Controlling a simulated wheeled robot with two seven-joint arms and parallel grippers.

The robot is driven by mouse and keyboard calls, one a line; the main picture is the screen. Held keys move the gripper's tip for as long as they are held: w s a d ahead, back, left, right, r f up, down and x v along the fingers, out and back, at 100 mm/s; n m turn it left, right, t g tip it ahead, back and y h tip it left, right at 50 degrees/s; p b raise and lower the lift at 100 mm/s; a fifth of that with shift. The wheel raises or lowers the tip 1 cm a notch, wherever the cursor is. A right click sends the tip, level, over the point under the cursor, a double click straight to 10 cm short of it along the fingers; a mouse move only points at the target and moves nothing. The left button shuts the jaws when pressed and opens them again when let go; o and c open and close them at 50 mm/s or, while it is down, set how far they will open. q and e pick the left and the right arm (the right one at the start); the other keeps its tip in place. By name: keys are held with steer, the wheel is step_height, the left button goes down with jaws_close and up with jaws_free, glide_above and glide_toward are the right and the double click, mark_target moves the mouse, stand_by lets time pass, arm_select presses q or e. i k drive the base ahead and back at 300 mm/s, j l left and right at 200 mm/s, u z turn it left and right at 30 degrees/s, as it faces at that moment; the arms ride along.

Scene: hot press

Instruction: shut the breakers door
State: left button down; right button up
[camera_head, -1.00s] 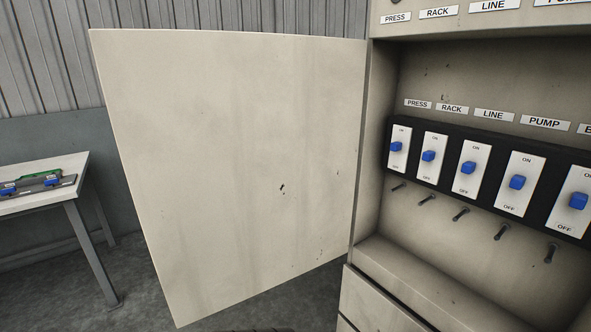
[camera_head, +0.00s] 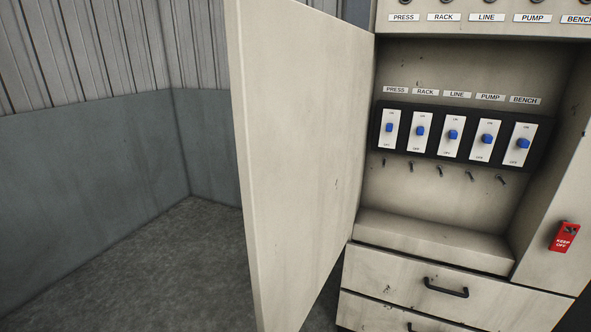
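The breakers door (camera_head: 295,150) is a large beige panel, hinged on the left side of the cabinet. It stands open, jutting out toward me on the left of the opening. Inside the cabinet is a black breaker strip (camera_head: 406,134) with several blue switches under labels PRESS, RACK, LINE, PUMP and BENCH. No gripper shows in the head view.
Below the opening are drawers (camera_head: 385,270) with a dark handle (camera_head: 446,288). A red KEEP OFF tag (camera_head: 564,236) hangs on the cabinet's right side. The floor (camera_head: 170,260) left of the door is clear, up to a grey wall (camera_head: 90,170).

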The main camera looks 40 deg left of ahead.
mark_target(300, 73)
steer(key=i+j, duration=0.1)
steer(key=j, duration=0.45)
steer(key=i+j, duration=0.1)
steer(key=j, duration=1)
steer(key=i+j+z, duration=0.1)
steer(key=z, duration=0.5)
steer(key=j+z, duration=0.25)
steer(key=j, duration=0.15)
steer(key=k+j+z, duration=0.2)
steer(key=j, duration=0.2)
steer(key=j+z, duration=0.25)
steer(key=j, duration=0.15)
steer(key=k+j+z, duration=0.2)
steer(key=j, duration=0.15)
steer(key=j+z, duration=0.25)
steer(key=k+j, duration=0.05)
steer(key=j, duration=0.05)
